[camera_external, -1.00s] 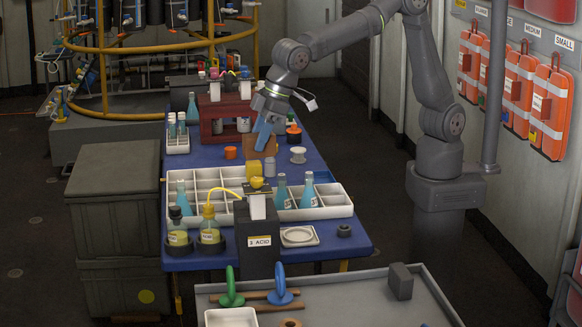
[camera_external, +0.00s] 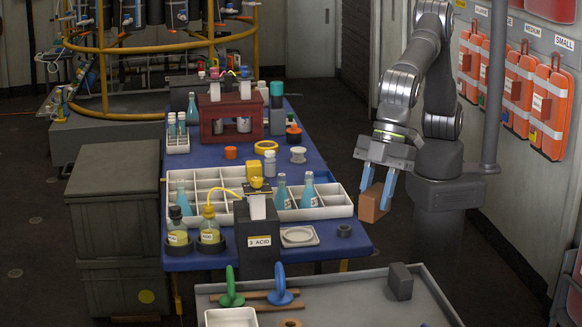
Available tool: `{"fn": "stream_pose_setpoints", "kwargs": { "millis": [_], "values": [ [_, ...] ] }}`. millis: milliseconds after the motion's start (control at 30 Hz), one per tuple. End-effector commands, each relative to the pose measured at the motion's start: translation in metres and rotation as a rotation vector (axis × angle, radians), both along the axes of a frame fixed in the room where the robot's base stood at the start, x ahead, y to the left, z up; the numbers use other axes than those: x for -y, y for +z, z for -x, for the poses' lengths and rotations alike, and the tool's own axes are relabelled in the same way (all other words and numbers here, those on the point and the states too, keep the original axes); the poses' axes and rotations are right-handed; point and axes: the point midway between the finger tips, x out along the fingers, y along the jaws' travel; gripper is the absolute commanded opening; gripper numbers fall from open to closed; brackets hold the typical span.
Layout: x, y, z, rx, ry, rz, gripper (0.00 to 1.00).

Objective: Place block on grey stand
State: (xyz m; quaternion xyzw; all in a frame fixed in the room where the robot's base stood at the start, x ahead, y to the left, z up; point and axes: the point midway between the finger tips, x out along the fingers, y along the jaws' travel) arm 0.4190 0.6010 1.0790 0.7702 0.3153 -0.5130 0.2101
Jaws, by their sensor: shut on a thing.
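A brown block (camera_external: 371,204) is held between the blue fingers of my gripper (camera_external: 377,190). My gripper points down, shut on the block, in the air to the right of the blue table. A small dark grey upright block-like piece (camera_external: 400,281) stands on the grey bench at the front right, below and a little right of the held block; I cannot tell if it is the grey stand. A dark grey box-shaped stand labelled "3 ACID" (camera_external: 258,240) is at the front end of the blue table.
The blue table (camera_external: 321,240) holds bottles, flasks, a white compartment tray (camera_external: 335,212) and a red rack (camera_external: 212,121).

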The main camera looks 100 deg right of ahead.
Motion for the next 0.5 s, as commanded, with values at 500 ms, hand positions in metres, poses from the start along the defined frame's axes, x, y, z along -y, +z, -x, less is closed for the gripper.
{"fn": "stream_pose_setpoints", "kwargs": {
  "millis": [500],
  "values": [
    [-0.003, -0.100, 0.004, -0.001, 0.008, 0.003, 0.05]
  ]
}}
